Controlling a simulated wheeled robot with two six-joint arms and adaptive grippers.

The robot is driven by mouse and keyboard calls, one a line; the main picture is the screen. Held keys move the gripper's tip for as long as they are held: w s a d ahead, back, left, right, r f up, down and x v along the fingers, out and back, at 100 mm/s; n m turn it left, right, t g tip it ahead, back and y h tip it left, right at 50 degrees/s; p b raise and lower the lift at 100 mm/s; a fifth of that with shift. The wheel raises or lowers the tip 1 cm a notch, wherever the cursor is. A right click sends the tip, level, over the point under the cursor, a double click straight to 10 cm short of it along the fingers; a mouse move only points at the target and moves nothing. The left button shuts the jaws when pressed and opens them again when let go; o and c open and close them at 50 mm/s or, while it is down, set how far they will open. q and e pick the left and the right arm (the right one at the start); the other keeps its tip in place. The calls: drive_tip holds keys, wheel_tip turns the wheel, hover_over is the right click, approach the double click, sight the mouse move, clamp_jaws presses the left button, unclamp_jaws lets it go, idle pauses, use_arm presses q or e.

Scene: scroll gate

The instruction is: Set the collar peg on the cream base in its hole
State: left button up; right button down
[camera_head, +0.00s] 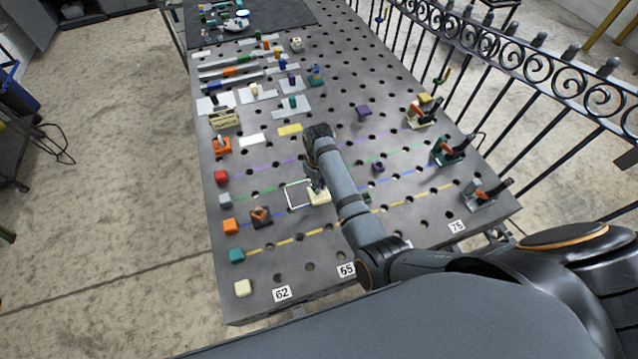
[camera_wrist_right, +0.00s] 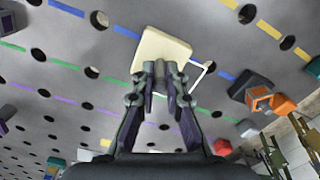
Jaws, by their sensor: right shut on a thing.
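The cream base (camera_head: 319,198) is a pale square block near the middle of the pegboard table. It lies at the right side of a white outlined square (camera_head: 290,197). My right gripper (camera_head: 316,184) reaches down over it, partly hidden by my own arm. In the right wrist view the cream base (camera_wrist_right: 160,48) is just beyond the fingertips of my right gripper (camera_wrist_right: 160,70), which are close together at its near edge. The collar peg is hidden between the fingers, and I cannot tell which hole lies under it. My left gripper is not in view.
The grey table (camera_head: 330,260) has rows of holes and coloured dashed lines. Coloured blocks, such as an orange one (camera_head: 230,226), line the left edge. A dark orange-topped device (camera_head: 261,215) stands left of the outline. Toggle clamps (camera_head: 482,193) stand along the right edge.

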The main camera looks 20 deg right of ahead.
drive_tip(key=shift+f, duration=0.25)
drive_tip(key=shift+f+b, duration=0.55)
drive_tip(key=shift+f, duration=0.95)
idle(0.3)
drive_tip(key=c, duration=1.3)
unclamp_jaws()
wheel_tip(320, 180, up, 8)
drive_tip(key=shift+f, duration=0.15)
drive_tip(key=shift+s+f, duration=0.1)
drive_tip(key=shift+f, duration=0.05)
